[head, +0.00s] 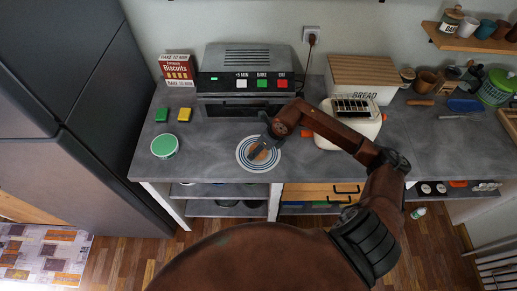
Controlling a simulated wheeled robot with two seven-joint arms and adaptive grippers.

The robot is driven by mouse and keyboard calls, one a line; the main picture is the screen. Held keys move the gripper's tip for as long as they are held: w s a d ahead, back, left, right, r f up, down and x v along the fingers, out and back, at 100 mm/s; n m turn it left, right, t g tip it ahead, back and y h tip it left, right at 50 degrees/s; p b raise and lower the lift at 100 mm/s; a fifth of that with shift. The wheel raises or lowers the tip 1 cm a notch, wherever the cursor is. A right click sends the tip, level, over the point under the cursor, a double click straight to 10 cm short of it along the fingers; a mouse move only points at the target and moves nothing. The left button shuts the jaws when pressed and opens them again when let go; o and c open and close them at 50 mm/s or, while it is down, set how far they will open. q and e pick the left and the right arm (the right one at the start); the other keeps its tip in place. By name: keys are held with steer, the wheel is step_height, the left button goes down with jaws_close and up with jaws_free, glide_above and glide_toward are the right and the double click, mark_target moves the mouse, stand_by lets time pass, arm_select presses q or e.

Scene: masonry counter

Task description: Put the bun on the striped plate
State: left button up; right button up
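The striped plate (242,161), white with blue rings, lies on the grey counter in front of the toaster oven. The bun (261,154), small and brown, shows over the middle of the plate, partly hidden by my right gripper (256,151). My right arm reaches in from the right, and its gripper points down at the bun. The fingers are small and overlap the bun, so I cannot tell whether they grip it or whether the bun rests on the plate. My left gripper is not in view.
A toaster oven (248,83) stands behind the plate. The counter is clear between tub and plate.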

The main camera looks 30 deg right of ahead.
steer(key=shift+o, duration=1.1)
steer(key=shift+r, duration=0.1)
steer(key=shift+d+r, duration=0.1)
steer(key=shift+r, duration=0.15)
steer(key=v, duration=1.1)
steer(key=shift+r+b, duration=0.3)
steer(key=shift+b, duration=0.05)
steer(key=shift+s, duration=0.15)
